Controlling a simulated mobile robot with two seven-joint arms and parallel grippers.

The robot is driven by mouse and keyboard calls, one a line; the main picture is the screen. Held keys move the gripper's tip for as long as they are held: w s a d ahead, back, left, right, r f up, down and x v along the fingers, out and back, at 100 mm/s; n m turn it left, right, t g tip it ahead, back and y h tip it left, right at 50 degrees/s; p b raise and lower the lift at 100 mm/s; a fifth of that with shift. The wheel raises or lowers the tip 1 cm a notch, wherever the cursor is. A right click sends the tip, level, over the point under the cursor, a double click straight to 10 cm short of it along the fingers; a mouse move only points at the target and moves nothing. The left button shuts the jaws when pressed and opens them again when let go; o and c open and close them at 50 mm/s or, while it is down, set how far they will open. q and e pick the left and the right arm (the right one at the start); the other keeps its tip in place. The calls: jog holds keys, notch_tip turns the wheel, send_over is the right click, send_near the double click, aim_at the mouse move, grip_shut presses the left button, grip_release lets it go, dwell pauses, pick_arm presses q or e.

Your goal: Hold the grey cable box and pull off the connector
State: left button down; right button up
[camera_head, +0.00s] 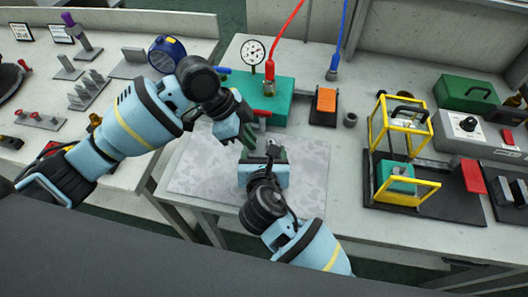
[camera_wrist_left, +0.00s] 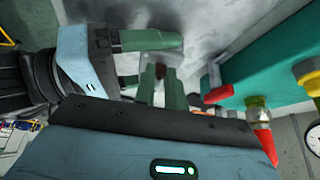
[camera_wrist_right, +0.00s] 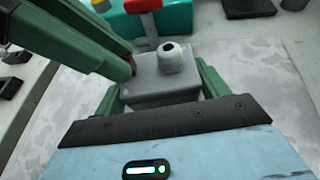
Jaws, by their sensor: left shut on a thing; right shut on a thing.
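The grey cable box (camera_wrist_right: 155,92), with a round boss on top, sits between the green fingers of my right gripper (camera_head: 269,155). My right gripper is shut on it over the speckled mat (camera_head: 205,165). My left gripper (camera_head: 247,135) reaches in from the left, and its fingertips are at the box's side in the right wrist view. It is shut on a small reddish-brown part, likely the connector (camera_wrist_left: 161,70). The fingers hide most of this part, and I cannot tell whether it still touches the box. In the head view the grippers mostly cover the box.
A teal block (camera_head: 290,100) with a red handle, a gauge (camera_head: 252,52) and a red hose stands just behind the mat. An orange-topped block (camera_head: 326,101) and a yellow-framed fixture (camera_head: 405,125) stand to the right. The mat's left part is clear.

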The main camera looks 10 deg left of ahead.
pick_arm(q)
jog(key=shift+r, duration=0.15)
jog(key=shift+r, duration=2.3)
pick_arm(e)
jog(key=o, duration=1.1)
jog(key=p+v, duration=0.2)
jog(key=v, duration=1)
pick_arm(q)
jog(key=shift+t, duration=0.3)
jog(key=r, duration=0.5)
jog(key=shift+w, duration=0.2)
